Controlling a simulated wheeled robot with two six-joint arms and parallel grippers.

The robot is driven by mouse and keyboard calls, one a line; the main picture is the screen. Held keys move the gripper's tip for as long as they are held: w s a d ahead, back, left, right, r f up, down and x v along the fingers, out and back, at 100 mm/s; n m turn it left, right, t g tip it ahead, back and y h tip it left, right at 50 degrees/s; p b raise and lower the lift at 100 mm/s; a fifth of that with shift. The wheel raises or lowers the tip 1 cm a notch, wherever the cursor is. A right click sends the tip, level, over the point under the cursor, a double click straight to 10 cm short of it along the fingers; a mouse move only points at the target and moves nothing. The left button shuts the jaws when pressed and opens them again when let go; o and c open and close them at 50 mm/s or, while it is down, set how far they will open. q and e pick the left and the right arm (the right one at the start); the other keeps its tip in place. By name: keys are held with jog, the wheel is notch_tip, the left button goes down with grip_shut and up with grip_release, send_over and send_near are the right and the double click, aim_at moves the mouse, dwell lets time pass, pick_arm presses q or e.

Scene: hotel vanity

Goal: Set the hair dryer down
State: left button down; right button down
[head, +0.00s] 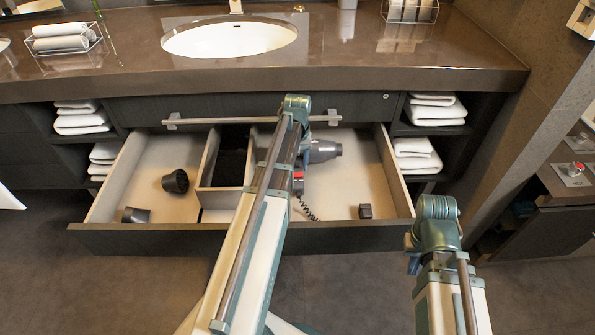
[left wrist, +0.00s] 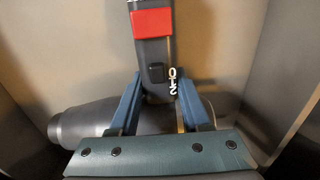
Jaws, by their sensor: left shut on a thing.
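The hair dryer is dark grey. Its barrel (head: 323,150) shows to the right of my left arm, inside the open drawer (head: 370,228). In the left wrist view, its handle (left wrist: 153,50) with a red band stands between the blue fingers of my left gripper (left wrist: 160,88), and the barrel lies across behind them. My left gripper is shut on the handle. In the head view my left arm hides most of this gripper. A coiled cord hangs below the handle. Whether the dryer touches the drawer floor is unclear. My right arm shows at the lower right; its gripper is not visible.
The drawer's left part holds two dark attachments (head: 175,181) (head: 136,215). A divider box (head: 228,158) stands left of my arm. A small dark block (head: 365,211) lies at the right front; the floor around it is mostly clear. The counter (head: 420,60) overhangs behind.

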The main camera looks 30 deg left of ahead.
pick_arm(q)
jog(key=shift+f+b, duration=0.8)
jog(key=shift+f, duration=0.4)
jog(key=shift+f, duration=0.15)
jog(key=shift+c, duration=1.8)
grip_release()
notch_tip(320, 180, up, 12)
jog(key=p, duration=1.2)
jog(key=shift+r, duration=0.25)
